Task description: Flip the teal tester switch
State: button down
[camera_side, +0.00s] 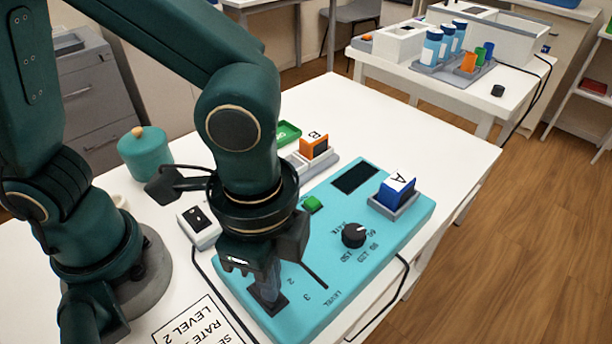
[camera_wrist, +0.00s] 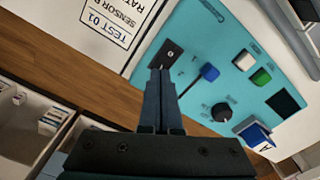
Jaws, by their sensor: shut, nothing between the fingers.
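The teal tester (camera_side: 395,236) lies on the white table; it also shows in the wrist view (camera_wrist: 202,32). A black switch plate (camera_wrist: 172,52) sits near one end of it, with a small light mark on it. My gripper (camera_side: 268,290) is shut and empty, pointing down over this plate. In the side view its fingertips cover most of the plate, and I cannot tell whether they touch it. In the wrist view the fingertips (camera_wrist: 160,72) end at the plate's near edge. The switch's toggle is not clearly visible.
The tester also carries a blue-tipped lever (camera_wrist: 208,73) in a slot, a black knob (camera_side: 354,235), a green button (camera_side: 312,204), a dark screen (camera_side: 355,178) and blue block A (camera_side: 397,190). A teal jar (camera_side: 145,153) and orange block B (camera_side: 314,147) stand behind. A cable runs alongside.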

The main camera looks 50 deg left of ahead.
jog(key=shift+f, duration=0.95)
dwell(1.0)
jog(key=shift+r, duration=3.55)
jog(key=w+a+r+n+t, duration=0.2)
jog(key=a+n+t, duration=0.3)
jog(key=a+n, duration=0.7)
jog(key=a+r, duration=0.1)
jog(key=a, duration=0.2)
jog(key=shift+a+t, duration=0.3)
jog(key=shift+a, duration=0.05)
